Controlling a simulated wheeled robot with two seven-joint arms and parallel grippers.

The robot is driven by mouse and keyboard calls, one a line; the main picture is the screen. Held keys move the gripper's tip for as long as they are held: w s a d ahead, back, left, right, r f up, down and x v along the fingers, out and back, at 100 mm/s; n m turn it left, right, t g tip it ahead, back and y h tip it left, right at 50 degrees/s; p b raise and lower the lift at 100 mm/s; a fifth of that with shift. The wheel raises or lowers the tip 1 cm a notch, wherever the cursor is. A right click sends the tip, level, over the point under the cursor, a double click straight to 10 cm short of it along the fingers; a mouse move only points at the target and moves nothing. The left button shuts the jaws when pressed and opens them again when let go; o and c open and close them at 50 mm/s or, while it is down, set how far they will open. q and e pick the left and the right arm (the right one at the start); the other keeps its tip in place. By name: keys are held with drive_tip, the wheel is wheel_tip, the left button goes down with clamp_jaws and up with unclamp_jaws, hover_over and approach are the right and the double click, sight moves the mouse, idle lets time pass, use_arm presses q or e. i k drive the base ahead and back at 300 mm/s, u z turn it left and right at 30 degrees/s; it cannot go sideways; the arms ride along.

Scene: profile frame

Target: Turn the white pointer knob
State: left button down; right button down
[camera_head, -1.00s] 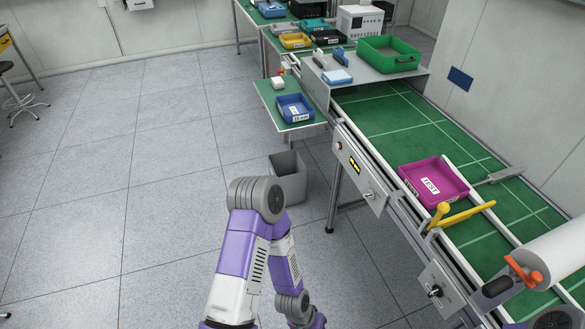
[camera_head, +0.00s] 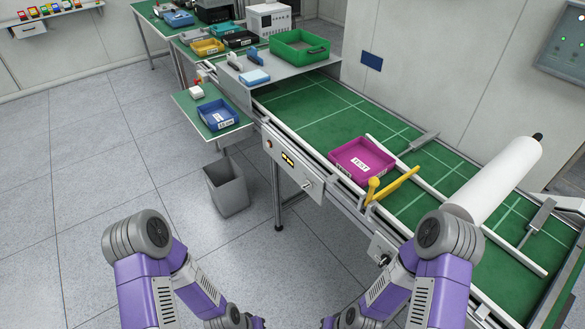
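A small pale knob (camera_head: 307,186) sits on the light grey front panel (camera_head: 293,170) of the long workbench with the green top. It looks like the white pointer knob, but it is too small to tell which way it points. A darker knob (camera_head: 383,259) sits on a second panel lower down the same front, close to my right arm. Both my arms reach into the bottom of the picture, left and right. Neither gripper shows; both are below the frame edge.
A magenta tray (camera_head: 362,158), yellow handles (camera_head: 390,186) and a white roll (camera_head: 494,179) are on the green bench (camera_head: 325,124). A grey bin (camera_head: 228,186) stands on the floor beside the bench. A blue tray (camera_head: 217,114) lies on a side shelf. The floor at left is clear.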

sight(308, 184)
drive_tip(key=k, duration=0.65)
drive_tip(key=u, duration=0.8)
drive_tip(key=i, duration=1.4)
drive_tip(key=z, duration=0.35)
